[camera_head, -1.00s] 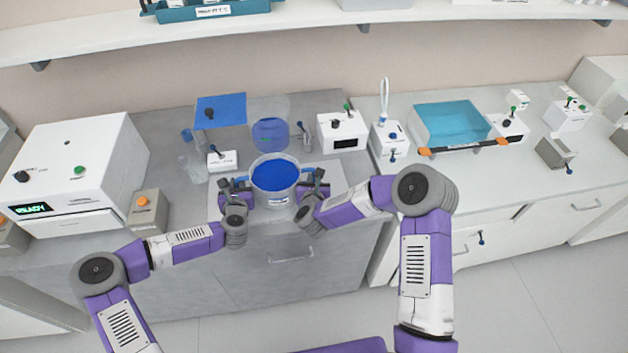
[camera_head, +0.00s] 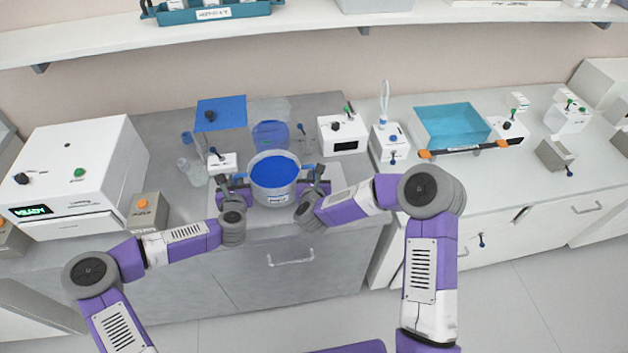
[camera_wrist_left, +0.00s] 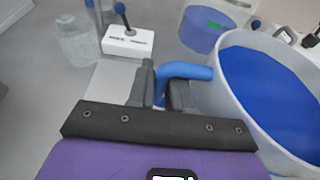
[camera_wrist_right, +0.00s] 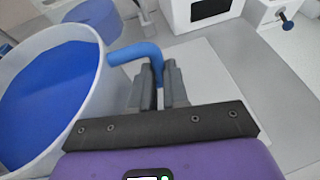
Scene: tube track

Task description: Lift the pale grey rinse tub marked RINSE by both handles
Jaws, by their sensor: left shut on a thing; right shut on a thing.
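The rinse tub (camera_head: 274,191) is a pale grey round tub holding blue liquid, with a white label on its front too small to read. It stands upright at the front of the left counter. My left gripper (camera_wrist_left: 162,92) is shut on the tub's left blue handle (camera_wrist_left: 185,71). My right gripper (camera_wrist_right: 160,88) is shut on the right blue handle (camera_wrist_right: 135,52). Whether the tub's base is clear of the surface under it is hard to tell.
A clear vessel of blue liquid (camera_head: 270,132) stands close behind the tub. A small white switch box (camera_wrist_left: 128,42) and a glass beaker (camera_wrist_left: 75,40) are to the left. A white box with a dark display (camera_head: 343,134) is behind right. A pale mat (camera_wrist_right: 205,75) shows beside the tub.

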